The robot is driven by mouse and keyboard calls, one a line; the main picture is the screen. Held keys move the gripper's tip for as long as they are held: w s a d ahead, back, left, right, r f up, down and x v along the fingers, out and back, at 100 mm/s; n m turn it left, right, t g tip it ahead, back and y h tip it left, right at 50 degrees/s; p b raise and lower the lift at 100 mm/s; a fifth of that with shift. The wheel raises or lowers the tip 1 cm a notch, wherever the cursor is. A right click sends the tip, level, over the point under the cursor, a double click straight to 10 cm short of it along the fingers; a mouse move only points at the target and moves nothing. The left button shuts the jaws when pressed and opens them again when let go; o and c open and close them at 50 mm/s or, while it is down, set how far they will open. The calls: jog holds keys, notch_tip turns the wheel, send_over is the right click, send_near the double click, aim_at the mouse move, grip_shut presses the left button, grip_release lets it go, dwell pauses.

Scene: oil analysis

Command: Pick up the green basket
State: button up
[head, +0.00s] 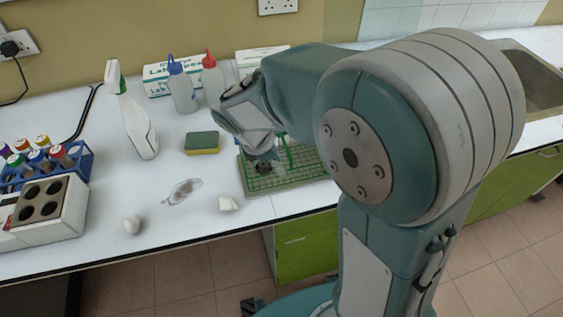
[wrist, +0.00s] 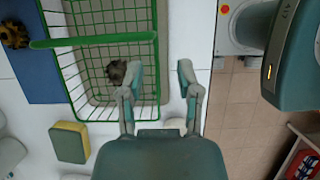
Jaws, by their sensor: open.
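The green wire basket (head: 290,182) stands on the white bench in the head view, its upper part partly hidden by my arm. In the wrist view the basket (wrist: 105,108) fills the upper left, with a green handle (wrist: 95,40) crossing it and a small dark lump (wrist: 117,72) inside. My gripper (wrist: 160,78) is open and empty. Its left finger appears over the basket's inside and its right finger outside the right wall, with the rim between them in the picture. I cannot tell the height gap. In the head view my gripper (head: 266,154) is at the basket's left part.
A yellow-green sponge (head: 202,143), a spray bottle (head: 132,112), and blue-capped (head: 182,86) and red-capped (head: 211,78) bottles stand to the left and behind. A tube rack (head: 50,165) is far left.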

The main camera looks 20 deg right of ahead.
aim_at(289, 170)
jog(key=shift+d+f, duration=0.2)
jog(key=shift+f, duration=0.35)
jog(key=shift+d+f, duration=0.2)
jog(key=shift+d, duration=0.1)
jog(key=x, duration=0.3)
jog(key=d+x, duration=0.1)
jog(key=x, duration=0.1)
jog(key=shift+w+r, duration=0.15)
jog(key=shift+w, duration=0.15)
jog(key=shift+a, duration=0.15)
jog(key=shift+a+f, duration=0.25)
jog(key=shift+s+d, duration=0.1)
grip_shut()
